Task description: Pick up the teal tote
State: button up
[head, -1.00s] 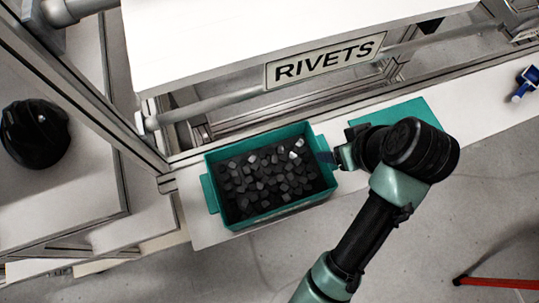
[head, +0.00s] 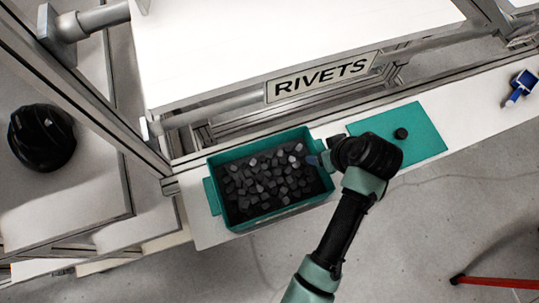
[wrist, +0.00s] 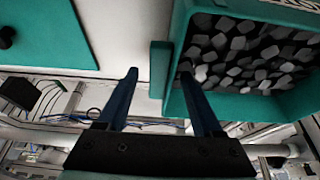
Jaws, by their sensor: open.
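The teal tote (head: 285,209) stands on the white bench, filled with dark grey, faceted pieces. Its wall also shows in the wrist view (wrist: 180,103), at the upper right. My gripper (head: 315,161) is at the tote's right side in the head view, largely hidden by my wrist. In the wrist view my gripper (wrist: 158,73) is open, with two dark blue fingers. The tote's end handle (wrist: 160,68) lies between the finger lines. The right finger overlaps the tote wall and the left finger is outside it. I cannot tell whether either finger touches.
A teal mat (head: 425,125) with a black round knob (head: 401,133) lies right of the tote. A blue object (head: 521,85) is at the bench's far right. A white shelf with a RIVETS sign (head: 322,77) overhangs behind. A black helmet shell (head: 42,137) is at left.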

jog(key=shift+f, duration=0.25)
dwell(0.4)
jog(key=shift+c, duration=0.3)
grip_shut()
dwell(1.1)
